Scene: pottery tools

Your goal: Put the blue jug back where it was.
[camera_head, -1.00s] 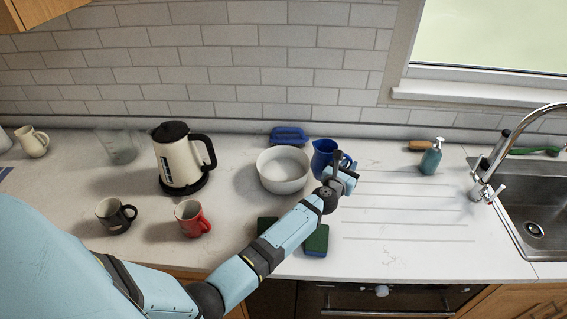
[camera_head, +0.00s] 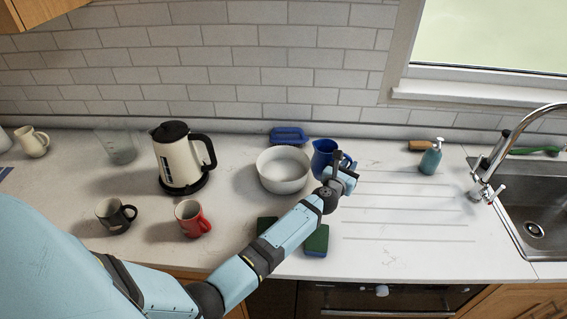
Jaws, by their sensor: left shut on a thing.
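The blue jug (camera_head: 323,156) is upright at the right of the white bowl (camera_head: 283,170), towards the back of the worktop. My left gripper (camera_head: 345,170) is at the jug's right side, where the handle is, and is shut on the jug. The gripper's wrist partly hides the jug's lower right part. I cannot tell whether the jug's base touches the worktop. My right gripper is not in view.
A blue dish (camera_head: 289,135) lies behind the bowl. A kettle (camera_head: 180,160), a red mug (camera_head: 191,218) and a black mug (camera_head: 115,216) stand left. Green sponges (camera_head: 316,241) lie under my forearm.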

